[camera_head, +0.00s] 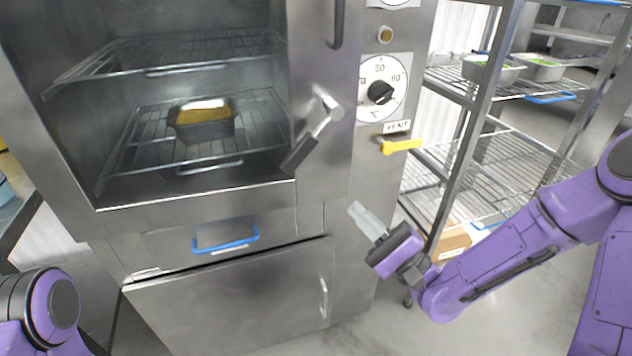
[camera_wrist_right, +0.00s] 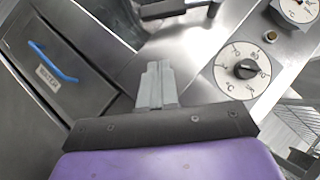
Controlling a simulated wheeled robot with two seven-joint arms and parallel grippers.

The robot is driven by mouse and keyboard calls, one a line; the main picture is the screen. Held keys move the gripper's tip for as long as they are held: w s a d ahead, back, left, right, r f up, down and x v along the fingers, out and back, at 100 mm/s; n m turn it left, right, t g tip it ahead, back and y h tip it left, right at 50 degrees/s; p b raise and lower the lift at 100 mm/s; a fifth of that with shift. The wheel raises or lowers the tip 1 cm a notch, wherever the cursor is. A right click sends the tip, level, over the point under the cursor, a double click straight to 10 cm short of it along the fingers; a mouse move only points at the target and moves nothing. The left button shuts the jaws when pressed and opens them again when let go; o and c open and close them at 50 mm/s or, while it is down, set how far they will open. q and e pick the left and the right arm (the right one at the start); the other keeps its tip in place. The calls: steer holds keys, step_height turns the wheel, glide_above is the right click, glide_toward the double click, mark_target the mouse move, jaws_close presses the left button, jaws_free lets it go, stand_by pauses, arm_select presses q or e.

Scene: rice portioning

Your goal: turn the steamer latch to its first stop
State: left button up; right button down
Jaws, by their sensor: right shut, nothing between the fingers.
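The steamer latch (camera_head: 314,132) is a steel lever with a dark grip on the steamer's front, right of the open chamber. It slants, with the grip end down to the left. In the right wrist view a dark part that looks like the latch (camera_wrist_right: 178,8) shows at the top edge. My right gripper (camera_head: 357,209) is shut and empty, below the latch and to its right, apart from it. Its grey fingers (camera_wrist_right: 157,84) show together in the right wrist view. Of my left arm only a purple link shows at the lower left; its gripper is out of view.
The steamer chamber holds wire racks (camera_head: 205,165) and a pan with yellow food (camera_head: 203,134). A temperature dial (camera_head: 380,92) and a yellow vent lever (camera_head: 402,146) sit right of the latch. A blue-handled drawer (camera_head: 226,240) is below. Wire shelving (camera_head: 497,160) stands at the right.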

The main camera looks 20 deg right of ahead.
mark_target(299, 153)
steer(key=shift+w+a+r+p, duration=0.55)
steer(key=shift+w+a+r, duration=0.45)
steer(key=shift+a, duration=0.2)
steer(key=shift+w+a+r+p, duration=0.55)
steer(key=shift+w+a+r, duration=0.4)
steer(key=shift+a+r, duration=0.2)
steer(key=shift+w+a+r+p, duration=0.55)
steer(key=shift+w+a+r, duration=0.45)
steer(key=shift+a, duration=0.25)
